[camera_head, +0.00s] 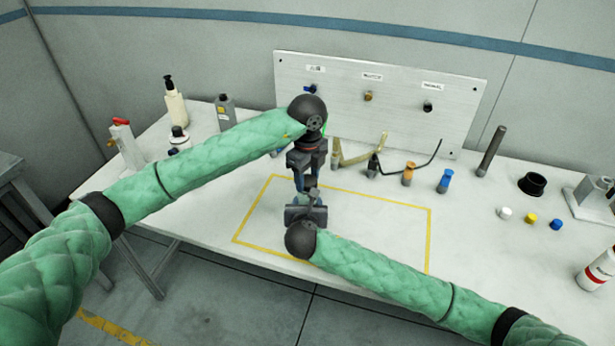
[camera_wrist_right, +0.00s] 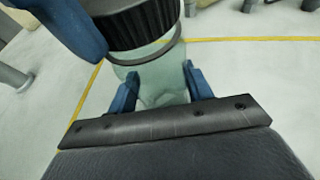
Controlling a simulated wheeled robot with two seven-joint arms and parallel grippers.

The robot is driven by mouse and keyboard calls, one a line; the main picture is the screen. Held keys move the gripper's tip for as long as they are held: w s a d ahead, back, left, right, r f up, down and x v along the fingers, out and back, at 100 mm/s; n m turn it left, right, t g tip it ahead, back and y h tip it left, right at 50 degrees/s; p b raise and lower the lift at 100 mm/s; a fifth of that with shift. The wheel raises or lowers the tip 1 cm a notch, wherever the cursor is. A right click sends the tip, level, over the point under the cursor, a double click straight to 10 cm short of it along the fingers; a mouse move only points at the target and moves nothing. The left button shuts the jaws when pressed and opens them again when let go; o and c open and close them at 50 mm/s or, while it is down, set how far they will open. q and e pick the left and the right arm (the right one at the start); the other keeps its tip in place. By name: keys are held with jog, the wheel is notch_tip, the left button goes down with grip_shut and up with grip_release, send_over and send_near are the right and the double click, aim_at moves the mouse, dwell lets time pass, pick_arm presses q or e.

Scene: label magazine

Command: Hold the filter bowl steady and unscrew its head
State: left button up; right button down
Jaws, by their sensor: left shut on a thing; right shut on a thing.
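The filter's black ribbed head (camera_wrist_right: 140,20) sits on top of the translucent greenish bowl (camera_wrist_right: 152,78) in the right wrist view. My right gripper (camera_wrist_right: 160,90) is shut on the bowl, with one blue finger on each side of it. In the head view my left gripper (camera_head: 306,181) comes down from above, shut on the head; one of its blue fingers shows beside the head at the upper left of the right wrist view. The right gripper also shows just below it in the head view (camera_head: 306,203). The two grippers mostly hide the filter in the head view.
A yellow outline (camera_head: 430,235) marks the table's middle, mostly bare. A panel (camera_head: 380,105) with labelled ports stands behind. Bottles (camera_head: 176,105) stand at the left. Orange (camera_head: 408,174) and blue (camera_head: 444,181) fittings, small caps (camera_head: 530,218) and a black ring (camera_head: 532,184) stand at the right.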

aim_at(307, 180)
pick_arm(q)
jog(key=shift+r, duration=1.2)
jog(key=shift+r, duration=1.9)
pick_arm(e)
jog(key=c, duration=0.5)
grip_release()
